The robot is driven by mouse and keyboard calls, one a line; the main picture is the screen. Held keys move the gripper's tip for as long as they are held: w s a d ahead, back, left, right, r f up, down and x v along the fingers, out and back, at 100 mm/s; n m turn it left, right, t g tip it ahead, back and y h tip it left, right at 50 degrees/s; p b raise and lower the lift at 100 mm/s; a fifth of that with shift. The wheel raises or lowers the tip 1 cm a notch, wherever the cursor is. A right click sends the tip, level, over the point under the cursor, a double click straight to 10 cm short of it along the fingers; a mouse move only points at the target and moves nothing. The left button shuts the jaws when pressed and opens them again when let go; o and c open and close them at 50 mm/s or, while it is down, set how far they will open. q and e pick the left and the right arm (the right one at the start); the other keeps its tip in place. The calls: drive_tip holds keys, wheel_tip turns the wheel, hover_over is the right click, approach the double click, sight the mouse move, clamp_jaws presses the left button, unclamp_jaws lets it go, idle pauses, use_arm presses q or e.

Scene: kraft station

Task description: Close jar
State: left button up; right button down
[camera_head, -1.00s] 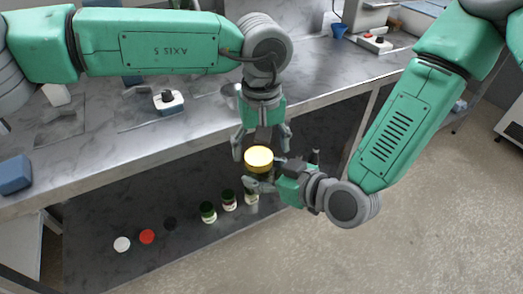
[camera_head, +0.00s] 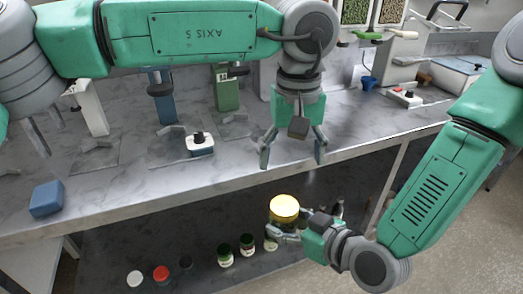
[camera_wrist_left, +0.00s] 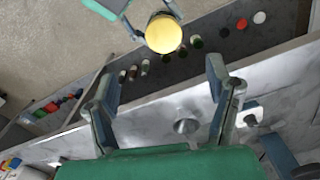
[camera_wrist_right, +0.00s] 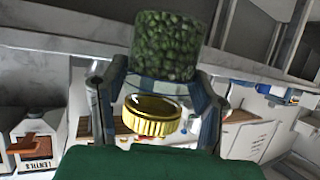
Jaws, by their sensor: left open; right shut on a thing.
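The gold lid (camera_head: 284,207) is at my right gripper (camera_head: 290,232), top face up in the head view. My right gripper is shut on the jar (camera_wrist_right: 168,45), whose clear body with green contents shows in the right wrist view beside the gold lid (camera_wrist_right: 152,115). The lid is at the jar's end; I cannot tell whether it sits fully down. The jar body is mostly hidden under the lid in the head view. My left gripper (camera_head: 292,150) is open and empty, above and apart from the lid, which also shows in the left wrist view (camera_wrist_left: 163,34).
A marble counter (camera_head: 130,185) runs across behind the grippers. On the lower surface are a white disc (camera_head: 134,278), a red disc (camera_head: 161,273) and small jars (camera_head: 225,255). A blue block (camera_head: 46,199) lies at the counter's left. Open floor is at the lower right.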

use_arm(q)
drive_tip(key=w+a+f+t+y, duration=0.1)
drive_tip(key=a+f+t, duration=0.3)
drive_tip(key=a+f, duration=0.6)
drive_tip(key=a+f+t+y, duration=0.1)
drive_tip(key=a+f+t, duration=0.4)
drive_tip(key=f, duration=0.8)
drive_tip(key=s+a+f+m+g+h, duration=0.2)
drive_tip(key=s+a+f+g, duration=0.2)
drive_tip(key=s+a+f, duration=0.55)
use_arm(e)
drive_tip(key=shift+a, duration=0.1)
use_arm(q)
drive_tip(key=s+a+f+g, duration=0.1)
drive_tip(key=s+a+g, duration=0.1)
drive_tip(key=s+a, duration=0.3)
drive_tip(key=s+a+f+g, duration=0.1)
drive_tip(key=s+a, duration=0.4)
drive_tip(key=s, duration=0.7)
drive_tip(key=shift+f+g, duration=0.2)
drive_tip(key=shift+g, duration=0.5)
